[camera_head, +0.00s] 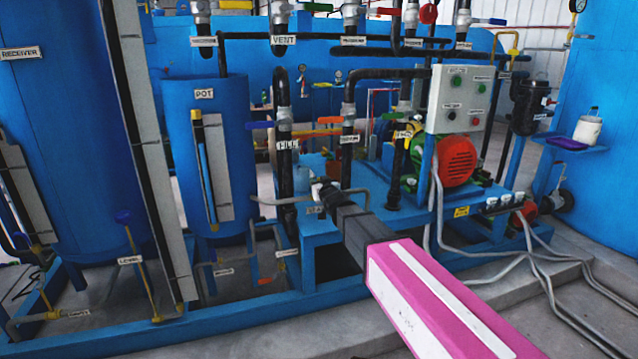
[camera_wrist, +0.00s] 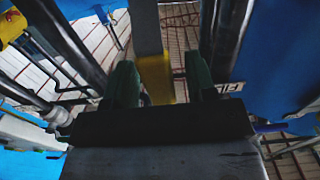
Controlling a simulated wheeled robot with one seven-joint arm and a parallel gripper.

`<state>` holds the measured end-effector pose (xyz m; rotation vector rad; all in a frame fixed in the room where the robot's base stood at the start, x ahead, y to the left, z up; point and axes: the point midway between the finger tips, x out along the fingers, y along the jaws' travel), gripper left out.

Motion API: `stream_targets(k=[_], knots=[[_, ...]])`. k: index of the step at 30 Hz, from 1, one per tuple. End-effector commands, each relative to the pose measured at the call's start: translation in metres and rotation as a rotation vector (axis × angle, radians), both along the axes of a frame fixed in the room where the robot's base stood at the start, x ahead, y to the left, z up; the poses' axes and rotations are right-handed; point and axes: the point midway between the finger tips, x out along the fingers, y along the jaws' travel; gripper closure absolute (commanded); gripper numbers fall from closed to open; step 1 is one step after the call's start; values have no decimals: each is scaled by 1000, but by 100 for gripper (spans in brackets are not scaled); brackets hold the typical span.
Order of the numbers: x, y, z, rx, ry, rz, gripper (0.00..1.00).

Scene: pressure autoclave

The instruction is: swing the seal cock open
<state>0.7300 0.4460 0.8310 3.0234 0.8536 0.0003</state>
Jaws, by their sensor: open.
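My gripper (camera_head: 322,186) reaches in from the lower right to the front of the pump skid, near the foot of the FILL pipe. In the wrist view my gripper (camera_wrist: 160,82) is open, with a dark green finger on each side. A yellow piece (camera_wrist: 156,78) on a grey bar (camera_wrist: 146,28) shows between the fingers, apparently without contact on either side. I cannot tell whether it is the seal cock's handle. No label reading SEAL is legible. A small label (camera_head: 315,210) below my gripper is too small to read, and my gripper hides what lies behind it.
The blue pot (camera_head: 240,140) stands left of my gripper. The FILL pipe (camera_head: 285,180) and a control box (camera_head: 460,98) stand close by. Coloured valve levers, such as a purple one (camera_head: 259,125), stick out above. A blue frame rail (camera_head: 225,318) and hoses (camera_head: 560,300) lie low.

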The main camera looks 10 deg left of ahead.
Motion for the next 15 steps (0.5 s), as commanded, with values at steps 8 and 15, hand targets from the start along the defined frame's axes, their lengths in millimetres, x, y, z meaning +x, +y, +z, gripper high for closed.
stream_targets(k=[8, 15], knots=[[10, 6, 0, -1, 1, 0, 49], [10, 6, 0, 0, 0, 0, 88]])
